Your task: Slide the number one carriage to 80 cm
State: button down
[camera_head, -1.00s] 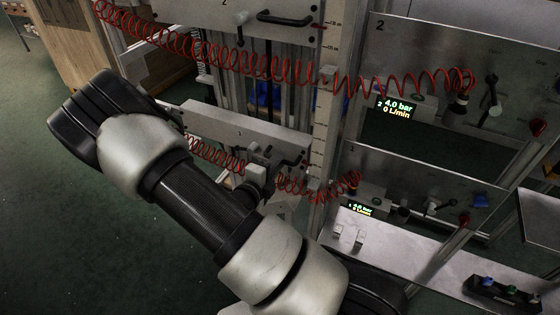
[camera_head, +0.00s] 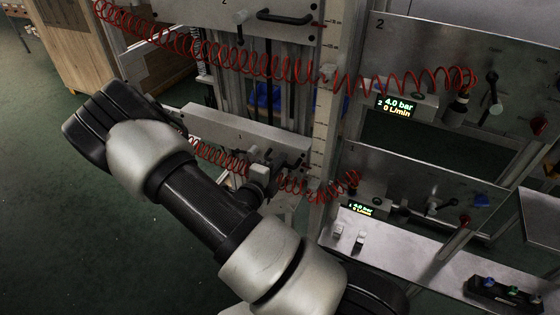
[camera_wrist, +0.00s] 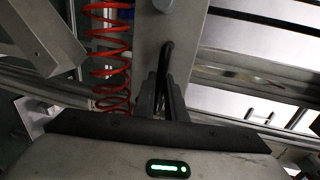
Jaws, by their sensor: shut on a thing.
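The number one carriage (camera_head: 225,123) is a grey metal plate marked "1", at the middle left below the number two carriage. A small valve and fittings sit near its right end. It stands beside a pale upright post with a scale (camera_head: 322,135); the figures near it are too small to read. In the wrist view, my gripper (camera_wrist: 167,93) is shut on a black bar handle (camera_wrist: 167,55) in front of a grey plate (camera_wrist: 148,35).
The number two carriage (camera_head: 190,12) hangs above. A red coiled hose (camera_head: 225,68) spans the upper part; another runs by carriage one. Panel two (camera_head: 455,60) and panel one (camera_head: 410,180) stand right with lit displays. A grey shelf (camera_head: 400,255) lies below. Green floor is clear at left.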

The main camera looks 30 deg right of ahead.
notch_tip(320, 180, down, 9)
jog(key=b, duration=0.2)
jog(key=shift+s+a+f, duration=0.1)
jog(key=c, duration=2.1)
grip_release()
